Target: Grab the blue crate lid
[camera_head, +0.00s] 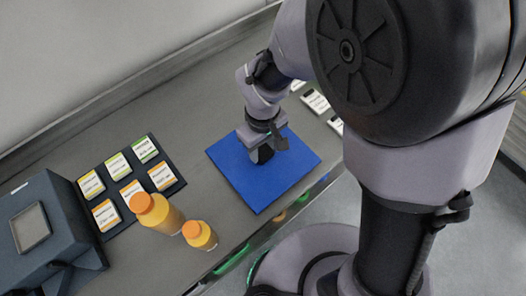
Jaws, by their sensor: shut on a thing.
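The blue crate lid (259,191) is a flat blue square at the front edge of the grey counter, in the middle of the head view. My gripper (263,157) points down onto the upper middle of the lid and is shut on it. The fingertips and the part of the lid that they hold are hidden behind the gripper body. I cannot tell whether the lid touches the counter or is slightly above it.
Two orange-capped bottles (158,213) (200,235) stand left of the lid. A dark tray (170,188) with several labelled cards and a dark box (75,215) are farther left. White labelled items (316,101) lie right of the gripper. The counter behind the lid is clear.

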